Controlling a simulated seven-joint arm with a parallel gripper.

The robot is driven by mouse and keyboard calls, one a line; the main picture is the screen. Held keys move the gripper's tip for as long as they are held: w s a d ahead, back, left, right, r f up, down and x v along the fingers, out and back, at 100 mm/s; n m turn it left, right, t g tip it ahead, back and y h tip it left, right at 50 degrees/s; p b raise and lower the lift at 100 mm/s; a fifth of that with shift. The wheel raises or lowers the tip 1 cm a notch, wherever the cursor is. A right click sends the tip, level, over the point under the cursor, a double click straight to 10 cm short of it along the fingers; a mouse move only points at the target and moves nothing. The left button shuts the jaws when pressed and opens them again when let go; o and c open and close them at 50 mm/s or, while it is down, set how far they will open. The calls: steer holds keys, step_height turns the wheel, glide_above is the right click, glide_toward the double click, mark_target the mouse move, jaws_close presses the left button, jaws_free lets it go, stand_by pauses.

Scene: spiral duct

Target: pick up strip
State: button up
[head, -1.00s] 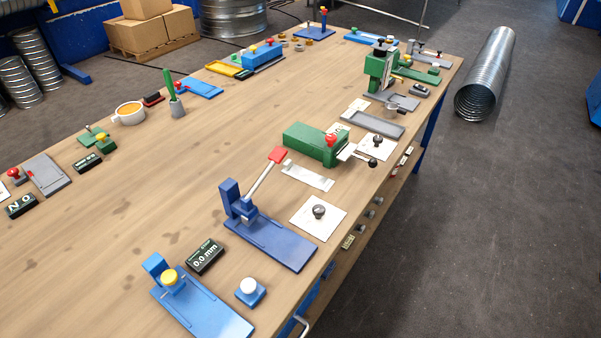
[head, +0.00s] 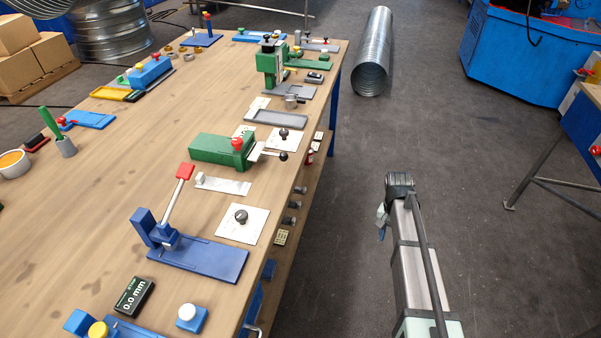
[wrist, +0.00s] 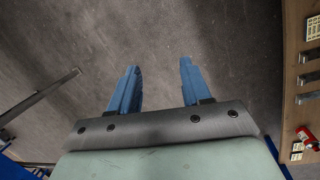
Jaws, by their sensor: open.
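A pale metal strip (head: 222,186) lies flat on the wooden bench in the head view, in front of a green block device with a red knob (head: 222,150). A small light block sits at the strip's left end. My gripper (wrist: 157,80) shows in the wrist view with two blue fingers spread apart and nothing between them. It is over the grey floor, off the bench's right side. In the head view my arm stands to the right of the bench, well apart from the strip; only a bit of blue finger shows there.
A blue lever press with a red handle (head: 195,250) stands nearer on the bench. A white plate with a dark knob (head: 242,224) lies to the strip's lower right. A spiral duct (head: 374,55) lies on the floor behind.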

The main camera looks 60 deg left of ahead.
steer(key=s+a+r+n+t, duration=0.1)
steer(key=s+a+r, duration=0.3)
steer(key=a+r, duration=0.35)
steer(key=s+a+r, duration=0.4)
steer(key=a+r, duration=0.2)
steer(key=a, duration=0.2)
step_height(320, 180, up, 20)
steer(key=n+y, duration=0.2)
steer(key=n, duration=0.1)
glide_above(199, 175)
steer(key=shift+g, duration=0.3)
step_height(199, 175, down, 14)
steer(key=shift+d+r, duration=0.1)
jaws_close()
